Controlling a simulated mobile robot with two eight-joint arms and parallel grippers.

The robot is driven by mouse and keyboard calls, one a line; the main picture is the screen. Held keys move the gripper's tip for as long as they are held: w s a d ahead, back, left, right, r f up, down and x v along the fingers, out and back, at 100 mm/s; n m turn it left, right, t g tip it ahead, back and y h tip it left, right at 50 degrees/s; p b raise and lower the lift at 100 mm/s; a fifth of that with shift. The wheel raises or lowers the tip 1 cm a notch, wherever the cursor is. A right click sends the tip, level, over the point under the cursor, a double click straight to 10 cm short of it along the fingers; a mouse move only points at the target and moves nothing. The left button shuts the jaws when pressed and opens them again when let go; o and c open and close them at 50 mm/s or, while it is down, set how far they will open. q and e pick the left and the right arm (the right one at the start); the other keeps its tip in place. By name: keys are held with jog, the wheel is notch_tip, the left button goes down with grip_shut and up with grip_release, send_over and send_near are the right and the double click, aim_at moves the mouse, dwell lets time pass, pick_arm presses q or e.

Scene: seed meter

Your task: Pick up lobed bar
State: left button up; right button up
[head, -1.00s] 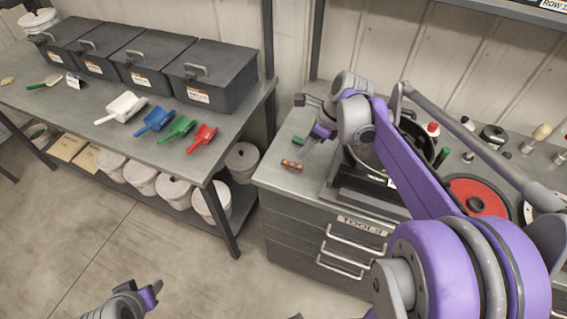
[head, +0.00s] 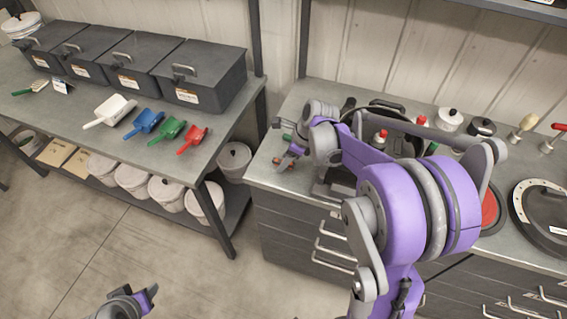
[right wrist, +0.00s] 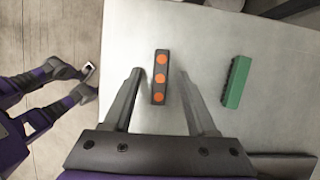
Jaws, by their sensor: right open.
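A short dark bar with three round orange spots (right wrist: 160,60) lies on the grey worktop, between the fingers of my right gripper (right wrist: 160,76) in the right wrist view. A green bar with a notched dark side (right wrist: 236,82) lies to its right, outside the fingers. I cannot tell for sure which of the two is the lobed bar. My right gripper is open and empty, with a finger on each side of the orange-spotted bar. In the head view my right arm hides much of this spot. My left gripper (head: 148,296) is low over the floor, its opening unclear.
Seed plates, knobs and a round black device (head: 388,125) stand on the tool cabinet's top, right of the bars. A separate bench at left holds dark bins (head: 200,75) and coloured scoops (head: 146,122). The worktop's edge is close by the bars.

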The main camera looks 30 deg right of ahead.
grip_shut()
jog(key=shift+r, duration=0.15)
